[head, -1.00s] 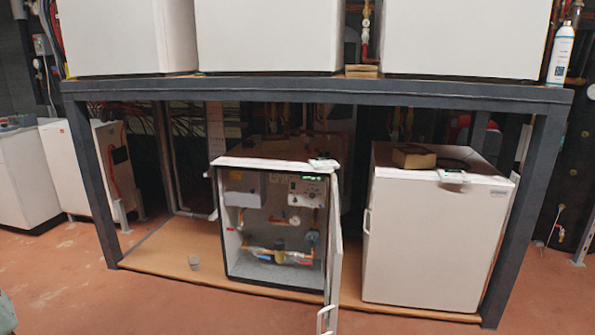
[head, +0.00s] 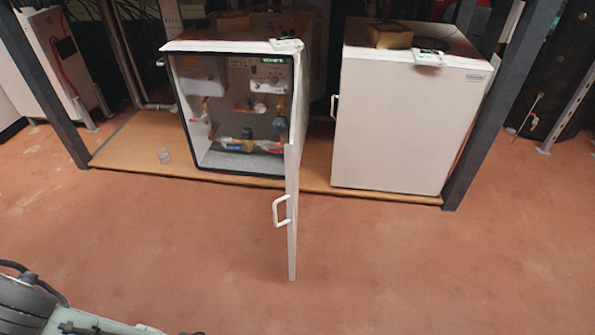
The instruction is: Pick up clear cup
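A small clear cup (head: 164,156) stands upright on the wooden base board (head: 120,150), to the left of the open white cabinet. It sits close to the board's front edge. Part of my arm shows at the bottom left corner, well apart from the cup. My gripper's fingertips cannot be made out there, so its state does not show.
The open cabinet (head: 225,165) has its door (head: 292,200) swung out over the floor. A closed white cabinet (head: 395,125) stands to the right. A dark frame post (head: 50,100) stands left of the cup. The red floor (head: 190,235) in front is clear.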

